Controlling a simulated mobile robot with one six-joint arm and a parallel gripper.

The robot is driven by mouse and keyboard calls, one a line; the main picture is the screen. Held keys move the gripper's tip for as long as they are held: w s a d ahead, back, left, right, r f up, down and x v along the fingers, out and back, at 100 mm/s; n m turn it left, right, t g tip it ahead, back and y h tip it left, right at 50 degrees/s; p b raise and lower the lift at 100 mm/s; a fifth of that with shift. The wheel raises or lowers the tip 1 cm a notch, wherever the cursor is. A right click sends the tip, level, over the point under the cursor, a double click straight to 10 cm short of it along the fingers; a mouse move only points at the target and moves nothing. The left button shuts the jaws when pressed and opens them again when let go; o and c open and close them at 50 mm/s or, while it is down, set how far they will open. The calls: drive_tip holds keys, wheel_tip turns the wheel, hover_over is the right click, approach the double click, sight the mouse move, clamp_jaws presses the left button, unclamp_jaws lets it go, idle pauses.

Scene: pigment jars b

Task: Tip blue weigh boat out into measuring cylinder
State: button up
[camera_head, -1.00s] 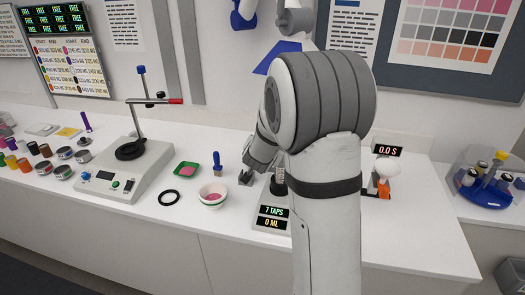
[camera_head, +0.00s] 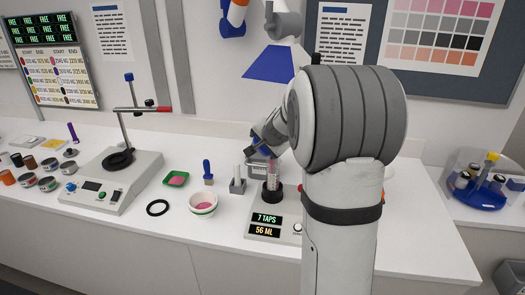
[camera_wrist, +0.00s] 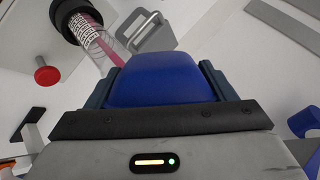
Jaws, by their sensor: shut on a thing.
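My gripper (camera_wrist: 160,100) is shut on the blue weigh boat (camera_wrist: 160,78), which fills the middle of the wrist view. In the head view my gripper (camera_head: 264,146) is just above the measuring cylinder (camera_head: 272,173), and the boat is mostly hidden there. The clear cylinder stands upright on a black base, with pink contents inside. It also shows at the upper left of the wrist view (camera_wrist: 97,42), close past the boat's edge. The boat's inside and exact tilt cannot be made out.
The cylinder's stand reads 7 TAPS and 56 ML (camera_head: 265,229). The front counter is mostly clear.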

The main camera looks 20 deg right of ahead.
drive_tip(key=shift+w+d+r+m+g+y+b, duration=0.1)
drive_tip(key=shift+d+m+g+y+b, duration=0.05)
drive_tip(key=shift+d+m+y+b, duration=0.25)
drive_tip(key=shift+w+d+r+m+g+y+b, duration=0.1)
drive_tip(key=shift+d+m+g+y+b, duration=0.1)
drive_tip(key=shift+d+y+b, duration=0.25)
drive_tip(key=shift+w+d+m+g+y+p, duration=0.2)
drive_tip(key=shift+d+m+y+p, duration=0.65)
drive_tip(key=shift+y, duration=0.8)
drive_tip(key=shift+w+d+m+g+y+p, duration=0.15)
drive_tip(key=shift+d+m+y+p, duration=0.5)
drive_tip(key=shift+d+y, duration=0.7)
drive_tip(key=shift+a+y, duration=0.25)
drive_tip(key=shift+a, duration=0.05)
